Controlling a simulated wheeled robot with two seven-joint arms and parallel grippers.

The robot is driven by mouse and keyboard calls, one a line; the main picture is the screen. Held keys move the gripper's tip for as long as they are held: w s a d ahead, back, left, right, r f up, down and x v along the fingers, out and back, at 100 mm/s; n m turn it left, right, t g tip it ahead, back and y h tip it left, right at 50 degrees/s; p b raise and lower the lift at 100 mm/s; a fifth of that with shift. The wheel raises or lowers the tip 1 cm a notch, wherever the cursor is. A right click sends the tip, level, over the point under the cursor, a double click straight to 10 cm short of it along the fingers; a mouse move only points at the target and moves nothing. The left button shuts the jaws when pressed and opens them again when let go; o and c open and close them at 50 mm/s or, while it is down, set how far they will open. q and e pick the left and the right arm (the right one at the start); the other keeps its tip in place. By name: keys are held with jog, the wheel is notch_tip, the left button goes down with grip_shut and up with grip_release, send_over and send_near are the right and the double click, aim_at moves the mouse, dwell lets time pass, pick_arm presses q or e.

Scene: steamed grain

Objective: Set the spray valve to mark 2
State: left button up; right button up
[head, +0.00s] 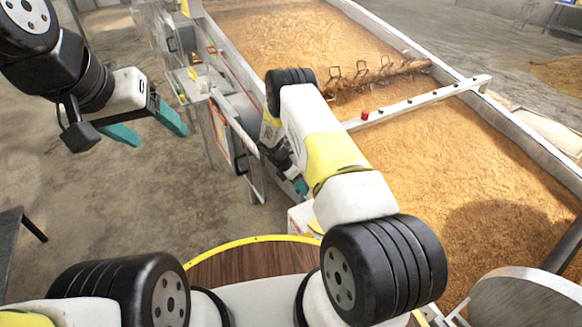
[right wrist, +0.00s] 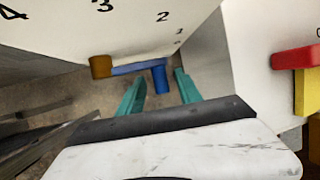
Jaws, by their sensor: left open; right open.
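In the right wrist view, the valve is a blue lever (right wrist: 136,69) on an orange-brown hub (right wrist: 101,66), set on a white panel (right wrist: 60,35) with black marks 4, 3, 2 and a smaller, partly legible one. The lever points right, away from the hub, on the low-mark side; its exact mark cannot be told. My right gripper (right wrist: 160,84) is open, its teal fingers on either side of the lever's blue end grip in the picture; contact is not clear. In the head view my right arm largely hides that gripper. My left gripper (head: 155,128) is open and empty at upper left.
A long trough (head: 456,75) of orange-brown grain fills the right, crossed by a white bar (head: 420,103). A red and yellow part (right wrist: 296,57) sits on another white panel at right in the wrist view. Bare floor (head: 110,195) lies below my left gripper.

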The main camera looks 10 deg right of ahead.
grip_shut()
dwell(1.3)
